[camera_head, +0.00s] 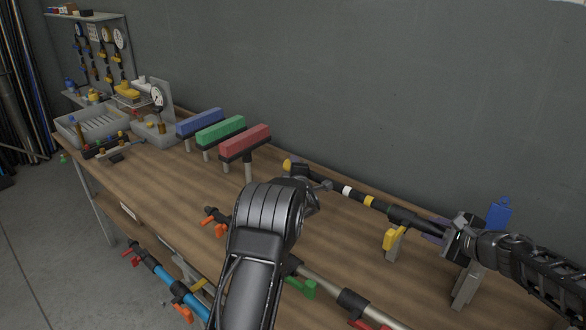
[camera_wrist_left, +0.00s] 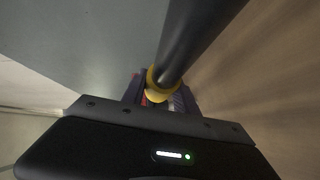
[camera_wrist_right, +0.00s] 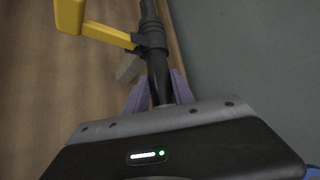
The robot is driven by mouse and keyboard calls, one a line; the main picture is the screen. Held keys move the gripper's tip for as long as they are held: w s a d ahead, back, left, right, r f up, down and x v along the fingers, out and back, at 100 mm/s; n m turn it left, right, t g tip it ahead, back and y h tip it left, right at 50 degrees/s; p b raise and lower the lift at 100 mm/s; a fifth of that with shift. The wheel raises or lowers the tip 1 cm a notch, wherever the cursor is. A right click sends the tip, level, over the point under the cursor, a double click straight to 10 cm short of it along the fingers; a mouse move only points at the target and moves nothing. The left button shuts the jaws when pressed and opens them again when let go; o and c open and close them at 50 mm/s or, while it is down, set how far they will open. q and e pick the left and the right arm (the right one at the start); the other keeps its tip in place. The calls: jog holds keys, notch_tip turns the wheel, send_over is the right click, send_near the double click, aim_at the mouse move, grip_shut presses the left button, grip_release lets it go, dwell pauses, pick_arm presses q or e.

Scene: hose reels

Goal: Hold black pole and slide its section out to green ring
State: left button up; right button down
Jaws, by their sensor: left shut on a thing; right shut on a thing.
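The black pole (camera_head: 405,216) lies slanted above the bench, with a yellow lever clamp (camera_head: 392,238) on it. Its thinner section reaches out to the left, with a white ring (camera_head: 347,190) and a yellow ring (camera_head: 369,201) showing, and a yellow tip (camera_head: 288,164).
Blue (camera_head: 199,122), green (camera_head: 220,130) and red (camera_head: 245,142) blocks on stands are behind my left arm. A blue clamp (camera_head: 498,213) stands by my right gripper. A grey wall rises behind.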

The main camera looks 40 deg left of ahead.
pick_arm(q)
grip_shut()
jog(key=shift+a, duration=0.1)
dwell(0.8)
